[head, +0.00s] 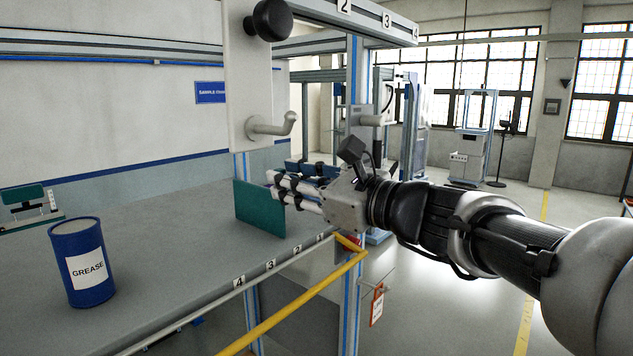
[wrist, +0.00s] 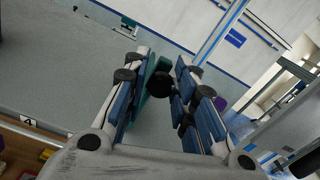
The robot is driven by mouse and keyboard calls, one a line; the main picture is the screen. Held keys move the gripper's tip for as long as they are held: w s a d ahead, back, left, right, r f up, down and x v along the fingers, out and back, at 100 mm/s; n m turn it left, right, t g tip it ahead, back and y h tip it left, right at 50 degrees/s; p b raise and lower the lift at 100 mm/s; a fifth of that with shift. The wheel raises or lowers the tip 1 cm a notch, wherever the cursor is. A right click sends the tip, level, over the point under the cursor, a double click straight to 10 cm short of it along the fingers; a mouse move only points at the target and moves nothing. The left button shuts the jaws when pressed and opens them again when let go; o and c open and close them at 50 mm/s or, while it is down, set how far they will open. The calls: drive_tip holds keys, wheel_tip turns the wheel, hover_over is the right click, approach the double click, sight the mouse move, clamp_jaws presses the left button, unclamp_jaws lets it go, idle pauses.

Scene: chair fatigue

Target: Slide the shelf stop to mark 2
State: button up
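The shelf stop, a teal upright plate (head: 258,208), stands on the grey shelf (head: 150,250). Its front end is near marks 2 (head: 297,250) and 1 (head: 320,237); I cannot tell exactly where it lines up. My gripper (head: 270,186) is at the right side of the plate, its fingers apart and pointing left at it. In the wrist view, part of the teal plate (wrist: 149,72) shows beyond the fingertips, with a dark round knob (wrist: 160,84) between them. Contact with the fingers is unclear. The fingers cover part of the stop.
A blue grease can (head: 83,265) stands at the shelf's left. Marks 3 (head: 270,265) and 4 (head: 239,282) lie along the front edge. A yellow rail (head: 295,305) runs before it. A white panel with a peg (head: 272,128) hangs above the stop. The shelf between can and stop is clear.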

drive_tip(key=shift+o, duration=1.4)
drive_tip(key=shift+d, duration=0.1)
drive_tip(key=v, duration=1.2)
